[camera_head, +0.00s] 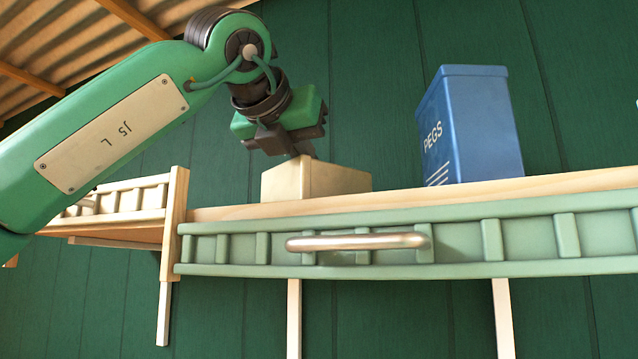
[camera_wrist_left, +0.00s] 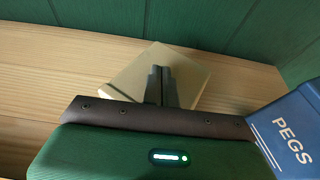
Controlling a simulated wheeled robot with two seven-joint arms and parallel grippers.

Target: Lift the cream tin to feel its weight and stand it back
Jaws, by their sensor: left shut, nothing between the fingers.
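The cream tin (camera_head: 325,182) stands upright on the wooden shelf in the head view. Its pale top also shows in the left wrist view (camera_wrist_left: 192,76), partly hidden behind my fingers. My left gripper (camera_head: 303,154) is directly above the tin, pointing down, with its fingertips close to the tin's top. I cannot tell whether they touch it. In the left wrist view the two dark fingers (camera_wrist_left: 162,70) are together with nothing between them. My right gripper is in neither view.
A blue tin marked PEGS (camera_head: 470,125) stands on the shelf to the right, with a gap between. The shelf (camera_head: 580,184) has a green slatted front with a metal rail (camera_head: 358,242). A dark green plank wall (camera_head: 370,70) is behind.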

